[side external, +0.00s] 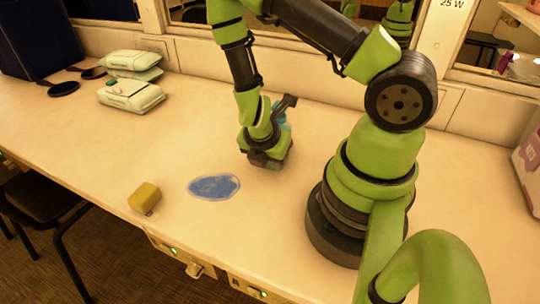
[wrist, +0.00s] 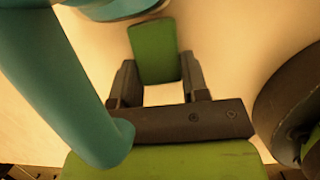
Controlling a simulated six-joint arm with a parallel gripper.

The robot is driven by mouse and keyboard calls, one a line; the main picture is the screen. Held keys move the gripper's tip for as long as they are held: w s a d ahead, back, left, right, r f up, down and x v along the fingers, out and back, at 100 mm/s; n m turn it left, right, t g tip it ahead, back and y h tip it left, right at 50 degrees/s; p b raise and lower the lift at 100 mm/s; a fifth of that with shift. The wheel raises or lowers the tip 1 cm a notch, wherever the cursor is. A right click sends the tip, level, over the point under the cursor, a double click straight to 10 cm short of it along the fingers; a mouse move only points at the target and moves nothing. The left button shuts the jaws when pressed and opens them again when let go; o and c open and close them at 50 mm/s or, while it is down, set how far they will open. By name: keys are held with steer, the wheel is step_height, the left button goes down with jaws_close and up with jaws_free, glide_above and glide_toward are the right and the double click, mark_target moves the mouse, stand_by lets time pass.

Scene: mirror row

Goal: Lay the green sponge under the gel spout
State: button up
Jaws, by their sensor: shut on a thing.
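In the wrist view the green sponge (wrist: 153,50) is between the two fingertips of my gripper (wrist: 158,80), which is shut on it. A pale surface lies beneath. In the side view my gripper (side external: 266,160) is low over the counter, right of the blue oval patch; the sponge cannot be made out there. A teal thing (side external: 282,116), perhaps the gel dispenser, shows partly behind my gripper. In the wrist view a large teal tube (wrist: 62,85) crosses the left side close to the camera; I cannot tell for certain that it is the spout.
A flat blue oval patch (side external: 214,187) and a yellow block (side external: 145,197) lie near the front edge. A pink-and-white package (side external: 528,165) is far right. The counter's left middle is clear.

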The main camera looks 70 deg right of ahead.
steer(key=o, duration=1)
steer(key=shift+f, duration=0.1)
steer(key=shift+c, duration=0.2)
steer(key=s+a+r+m+t+y, duration=0.2)
steer(key=a+r+m, duration=0.1)
steer(key=r+m, duration=0.4)
steer(key=s+a+r+m+t+y, duration=0.1)
steer(key=a+r+m+t+y, duration=0.1)
steer(key=r+m, duration=0.5)
steer(key=s+a+r+m+t+y, duration=0.2)
steer(key=a+r+m, duration=0.3)
steer(key=r, duration=1.1)
steer(key=shift+s+r+m+t, duration=0.15)
steer(key=shift+s+m+t, duration=0.35)
steer(key=shift+m, duration=1.1)
steer(key=shift+w+a, duration=0.1)
steer(key=shift+w, duration=0.05)
